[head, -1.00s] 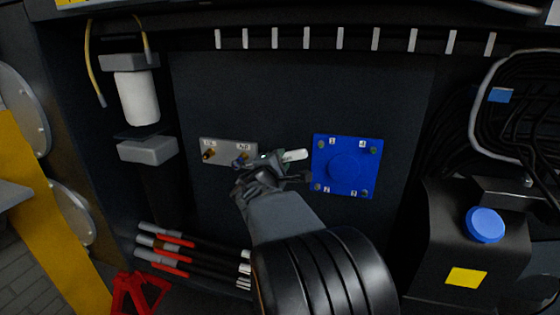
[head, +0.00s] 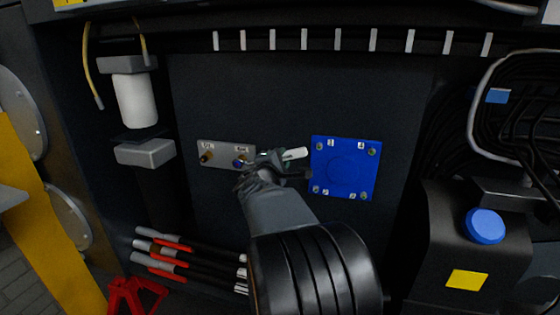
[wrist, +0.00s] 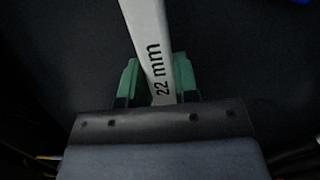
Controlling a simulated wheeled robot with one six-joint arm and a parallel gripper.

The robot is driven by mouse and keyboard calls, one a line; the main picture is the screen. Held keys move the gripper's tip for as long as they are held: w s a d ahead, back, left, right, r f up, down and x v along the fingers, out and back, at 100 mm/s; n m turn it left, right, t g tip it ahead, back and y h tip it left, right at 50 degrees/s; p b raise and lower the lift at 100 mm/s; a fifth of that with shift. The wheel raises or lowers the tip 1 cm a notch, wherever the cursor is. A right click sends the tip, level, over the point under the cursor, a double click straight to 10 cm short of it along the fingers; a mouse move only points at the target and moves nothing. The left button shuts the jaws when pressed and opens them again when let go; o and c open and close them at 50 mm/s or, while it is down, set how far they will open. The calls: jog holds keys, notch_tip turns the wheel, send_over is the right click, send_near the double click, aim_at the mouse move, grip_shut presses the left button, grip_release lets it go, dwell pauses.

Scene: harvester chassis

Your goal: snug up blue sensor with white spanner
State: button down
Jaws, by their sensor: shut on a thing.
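The white spanner (wrist: 150,55) is marked "22 mm" and runs up out of the wrist view between green fingertips. In the head view the white spanner (head: 294,154) shows as a short pale piece beside my gripper (head: 268,160). My gripper (wrist: 158,82) is shut on it. The blue sensor (head: 239,162) sits on the right of a small grey plate (head: 222,143), just left of my gripper. A brass-coloured sensor (head: 206,157) sits on the plate's left. Whether the spanner touches the blue sensor is hidden by my gripper.
A blue square cover (head: 345,170) with corner bolts is close right of my gripper. Hoses with red sleeves (head: 170,244) lie lower left. A white filter (head: 137,100) hangs at upper left. A black tank with a blue cap (head: 485,226) stands at right.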

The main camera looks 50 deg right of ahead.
dwell(0.3)
jog(key=f+b, duration=0.1)
jog(key=b, duration=0.1)
jog(key=f+m+b, duration=0.1)
jog(key=b, duration=0.1)
jog(key=shift+s+d+f+m, duration=0.1)
jog(key=shift+s+d+m, duration=0.05)
jog(key=shift+s+m, duration=0.15)
jog(key=shift+f+b, duration=0.25)
jog(key=shift+b, duration=0.6)
jog(key=shift+m, duration=0.3)
notch_tip(320, 180, down, 3)
jog(key=m+b, duration=0.1)
jog(key=b, duration=0.4)
jog(key=shift+s+d+m, duration=0.1)
jog(key=shift+s+m, duration=0.05)
jog(key=shift+m, duration=0.25)
jog(key=shift+r, duration=0.1)
jog(key=shift+b, duration=0.35)
notch_tip(320, 180, down, 3)
jog(key=m+b, duration=0.2)
jog(key=b, duration=0.2)
jog(key=shift+g+b, duration=0.3)
jog(key=shift+b, duration=0.1)
